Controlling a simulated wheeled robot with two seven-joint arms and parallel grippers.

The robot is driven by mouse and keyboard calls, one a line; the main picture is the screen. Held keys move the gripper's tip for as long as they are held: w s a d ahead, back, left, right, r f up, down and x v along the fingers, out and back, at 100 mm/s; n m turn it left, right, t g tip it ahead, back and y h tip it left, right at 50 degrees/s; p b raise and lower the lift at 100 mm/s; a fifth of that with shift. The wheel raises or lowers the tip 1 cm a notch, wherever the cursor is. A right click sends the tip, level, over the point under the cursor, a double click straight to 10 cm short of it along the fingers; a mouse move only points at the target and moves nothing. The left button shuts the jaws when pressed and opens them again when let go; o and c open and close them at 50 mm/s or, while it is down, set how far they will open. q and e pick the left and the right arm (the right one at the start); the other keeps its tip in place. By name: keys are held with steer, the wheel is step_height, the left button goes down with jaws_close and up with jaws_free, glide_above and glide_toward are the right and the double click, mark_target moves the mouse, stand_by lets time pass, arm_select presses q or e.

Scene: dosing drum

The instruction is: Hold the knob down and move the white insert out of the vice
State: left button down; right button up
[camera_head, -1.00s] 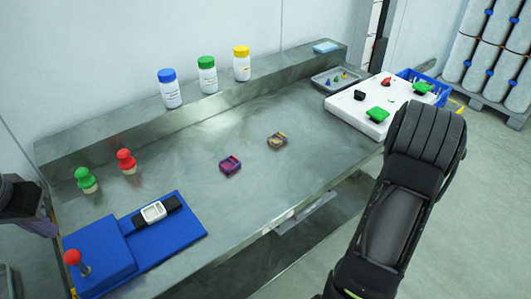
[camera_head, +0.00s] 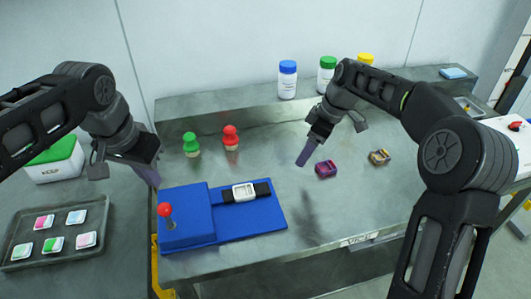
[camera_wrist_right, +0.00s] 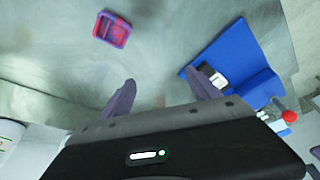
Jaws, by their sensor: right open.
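The blue vice (camera_head: 188,232) lies at the table's front left. A red ball knob (camera_head: 165,210) stands on a short stem on its left block. The white insert (camera_head: 244,192) sits between black jaws on the vice's right part. My left gripper (camera_head: 148,173) is just left of and above the knob, apart from it; its finger gap does not show clearly. My right gripper (camera_head: 306,154) is open and empty above the table, right of the vice. In the right wrist view its fingers (camera_wrist_right: 162,95) are spread; the vice (camera_wrist_right: 232,52), insert (camera_wrist_right: 211,74) and knob (camera_wrist_right: 289,116) show at right.
A purple-red block (camera_head: 326,169) and a yellowish block (camera_head: 379,157) lie right of my right gripper. A green stamp (camera_head: 191,144) and a red stamp (camera_head: 231,137) stand behind the vice. A dark tray (camera_head: 22,222) with several coloured inserts is at left. Bottles stand on the back ledge.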

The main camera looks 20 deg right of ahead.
mark_target(242, 193)
steer(key=s+a+r+n+g+y, duration=0.1)
steer(key=s+a+r+n+g, duration=0.1)
steer(key=a+n, duration=0.5)
steer(key=a+r, duration=0.1)
steer(key=a, duration=0.5)
steer(key=shift+a+n, duration=0.3)
steer(key=shift+n, duration=0.1)
steer(key=shift+f, duration=0.15)
steer(key=x, duration=1.1)
steer(key=shift+s+a+f, duration=0.1)
steer(key=shift+a+f, duration=0.2)
steer(key=shift+c, duration=0.4)
steer(key=c, duration=1.3)
steer(key=shift+c, duration=0.2)
